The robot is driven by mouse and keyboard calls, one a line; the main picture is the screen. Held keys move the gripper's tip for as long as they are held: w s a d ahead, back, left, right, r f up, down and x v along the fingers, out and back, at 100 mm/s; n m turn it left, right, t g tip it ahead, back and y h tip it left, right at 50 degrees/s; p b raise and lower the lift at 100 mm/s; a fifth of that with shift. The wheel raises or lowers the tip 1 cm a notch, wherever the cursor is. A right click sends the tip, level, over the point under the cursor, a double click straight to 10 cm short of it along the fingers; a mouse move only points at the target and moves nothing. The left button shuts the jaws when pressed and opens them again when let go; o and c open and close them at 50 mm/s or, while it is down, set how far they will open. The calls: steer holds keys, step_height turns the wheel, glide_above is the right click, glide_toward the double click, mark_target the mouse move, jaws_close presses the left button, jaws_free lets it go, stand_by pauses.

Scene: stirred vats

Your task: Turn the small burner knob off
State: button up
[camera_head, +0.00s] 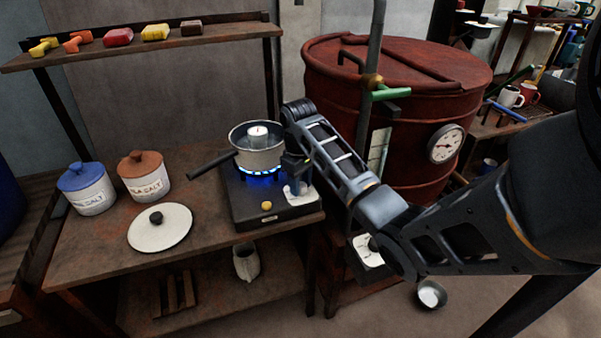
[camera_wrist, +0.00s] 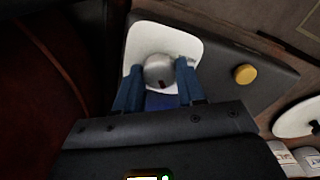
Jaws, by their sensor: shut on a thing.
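The small burner knob (camera_wrist: 160,70) is a round grey knob with a dark red mark, on a white plate (camera_wrist: 185,40) at the burner's right front corner. My gripper (camera_wrist: 158,82) is shut on it, one blue finger on each side. In the head view my gripper (camera_head: 297,187) reaches down to that corner and hides most of the knob. The black burner (camera_head: 245,212) has blue flames lit under a metal pot (camera_head: 262,157). A yellow button (camera_head: 266,205) sits on its front; it also shows in the wrist view (camera_wrist: 245,74).
The pot's dark handle sticks out left. A white lid (camera_head: 145,236) and two salt jars (camera_head: 92,200) (camera_head: 148,187) stand left on the table (camera_head: 215,240). A red vat (camera_head: 340,110) with a green-handled valve (camera_head: 390,92) stands close behind my arm.

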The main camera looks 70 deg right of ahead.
steer(key=m+p, duration=0.3)
steer(key=p, duration=0.1)
steer(key=shift+a+r+m, duration=0.1)
steer(key=shift+r+m, duration=0.15)
steer(key=shift+m, duration=0.15)
steer(key=shift+f+m+p, duration=0.2)
steer(key=shift+m+p, duration=1.25)
steer(key=shift+m, duration=0.45)
steer(key=o, duration=1.1)
steer(key=shift+c, duration=0.2)
steer(key=shift+w+r, duration=0.15)
steer(key=shift+r, duration=3.7)
